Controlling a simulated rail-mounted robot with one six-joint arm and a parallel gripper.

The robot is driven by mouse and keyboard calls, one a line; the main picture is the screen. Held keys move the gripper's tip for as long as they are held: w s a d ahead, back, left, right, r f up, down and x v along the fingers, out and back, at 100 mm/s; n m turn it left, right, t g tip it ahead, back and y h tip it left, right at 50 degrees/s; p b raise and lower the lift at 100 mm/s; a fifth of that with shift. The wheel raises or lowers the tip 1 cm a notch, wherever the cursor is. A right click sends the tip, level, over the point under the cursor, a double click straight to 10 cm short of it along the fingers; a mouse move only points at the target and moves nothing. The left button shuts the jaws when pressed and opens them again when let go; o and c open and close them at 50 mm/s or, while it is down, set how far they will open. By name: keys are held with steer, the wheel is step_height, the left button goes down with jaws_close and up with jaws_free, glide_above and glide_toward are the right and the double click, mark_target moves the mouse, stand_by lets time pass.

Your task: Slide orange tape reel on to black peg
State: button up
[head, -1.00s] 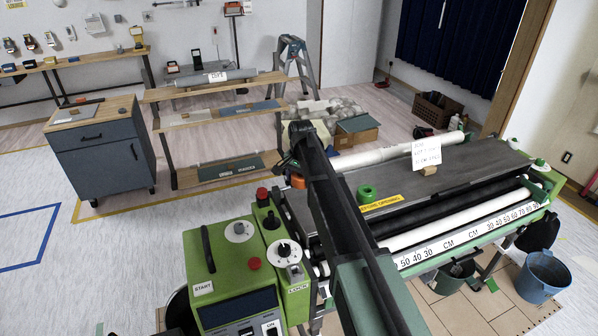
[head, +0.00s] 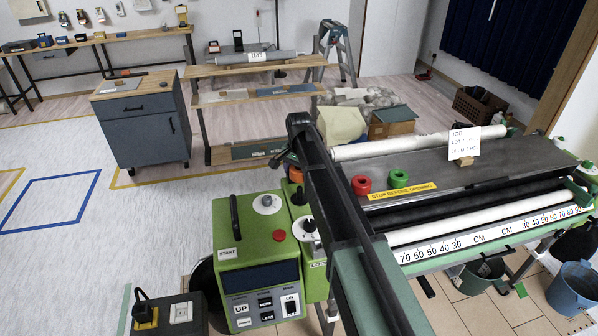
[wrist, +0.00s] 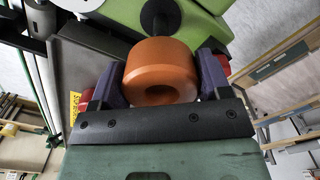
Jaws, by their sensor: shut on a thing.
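The orange tape reel (wrist: 160,76) sits between the two purple fingers of my gripper (wrist: 160,85) in the wrist view. My gripper is shut on it, with the reel's hole facing the camera. In the head view only a sliver of the orange reel (head: 295,174) shows beside my dark arm, which hides most of my gripper. A black peg (head: 309,226) stands on a white disc on the green machine, partly beside my arm. In the wrist view a black peg-like part (wrist: 160,17) lies beyond the reel on the green surface, apart from it or just behind it; I cannot tell.
A red reel (head: 361,185) and a green reel (head: 398,178) rest on the dark table of the paster. The green control box (head: 256,262) stands in front. A wooden shelf (head: 250,70) and a blue-grey cabinet (head: 144,130) stand behind to the left.

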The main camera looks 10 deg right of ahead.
mark_target(299, 188)
steer(key=shift+f+b, duration=1.2)
steer(key=shift+f, duration=0.5)
steer(key=shift+f+b, duration=3.2)
steer(key=o, duration=1)
steer(key=shift+r, duration=0.1)
step_height(299, 188, up, 11)
steer(key=p, duration=1.1)
